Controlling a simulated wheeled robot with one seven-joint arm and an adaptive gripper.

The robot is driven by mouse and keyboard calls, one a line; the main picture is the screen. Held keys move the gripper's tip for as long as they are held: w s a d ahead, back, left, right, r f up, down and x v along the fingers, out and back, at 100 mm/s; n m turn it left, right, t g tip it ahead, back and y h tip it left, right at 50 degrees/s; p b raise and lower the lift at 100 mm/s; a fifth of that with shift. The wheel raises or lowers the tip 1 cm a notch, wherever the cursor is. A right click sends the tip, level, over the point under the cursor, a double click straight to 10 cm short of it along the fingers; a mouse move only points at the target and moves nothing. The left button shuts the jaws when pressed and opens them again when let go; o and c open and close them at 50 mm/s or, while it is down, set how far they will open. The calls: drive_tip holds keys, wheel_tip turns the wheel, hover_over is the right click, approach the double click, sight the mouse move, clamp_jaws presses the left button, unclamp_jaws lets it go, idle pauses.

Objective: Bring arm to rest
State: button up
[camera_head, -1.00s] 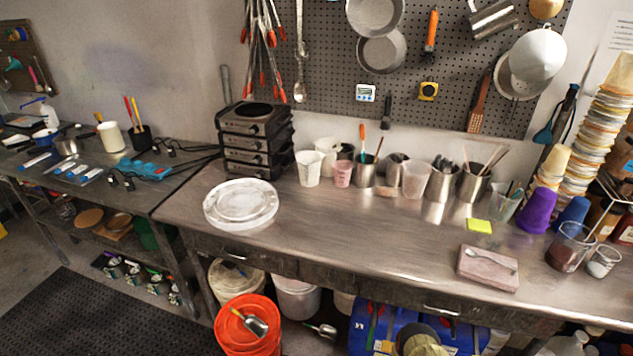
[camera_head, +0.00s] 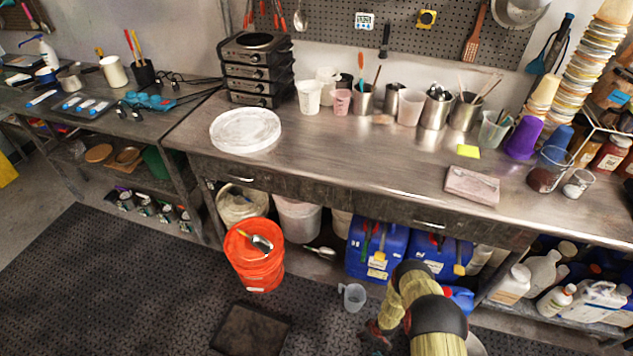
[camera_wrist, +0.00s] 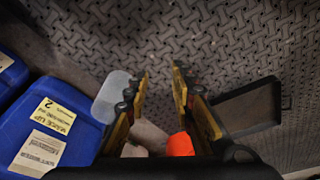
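My arm (camera_head: 415,305) shows at the bottom of the head view, low in front of the steel table. Its lower end is cut off by the frame edge. My gripper (camera_wrist: 160,76) shows in the wrist view with its two yellow and dark fingers apart. Nothing is between the fingertips. Beyond them is the dark patterned floor mat (camera_wrist: 200,30). The gripper appears to be close to the floor, in front of the table's lower shelf.
Blue jugs (camera_head: 378,248) stand under the steel table (camera_head: 330,150); one shows beside my gripper in the wrist view (camera_wrist: 45,130). A clear pitcher (camera_head: 352,297), orange buckets (camera_head: 257,262) and a dark flat tray (camera_head: 250,330) are nearby. The mat at left is clear.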

drive_tip(key=s+d+r+m+g+h, duration=0.1)
drive_tip(key=s+d+r+g, duration=0.1)
drive_tip(key=s, duration=0.3)
drive_tip(key=s+d+r+m+g+h, duration=0.1)
drive_tip(key=s+d+r+g, duration=0.1)
drive_tip(key=s, duration=0.3)
drive_tip(key=w+d+r+m+g+h+b, duration=0.1)
drive_tip(key=w+r+m+b, duration=0.15)
drive_tip(key=r, duration=1.95)
drive_tip(key=w+d+r+m+g+b, duration=0.1)
drive_tip(key=w+r+m, duration=0.15)
drive_tip(key=r, duration=1.85)
drive_tip(key=s+a+r+t+b, duration=0.1)
drive_tip(key=s+r, duration=0.4)
drive_tip(key=r, duration=0.7)
drive_tip(key=s+a+r+t+b, duration=0.2)
drive_tip(key=s+a+r+t, duration=0.2)
drive_tip(key=r, duration=0.8)
drive_tip(key=s+a+r+t+y+b, duration=0.1)
drive_tip(key=s+r, duration=0.5)
drive_tip(key=r, duration=0.6)
drive_tip(key=a+t+b, duration=0.1)
drive_tip(key=a+t, duration=0.1)
drive_tip(key=t, duration=0.1)
drive_tip(key=shift+s+a+r+m, duration=0.2)
drive_tip(key=shift+a+r+m, duration=0.1)
drive_tip(key=shift+m, duration=0.1)
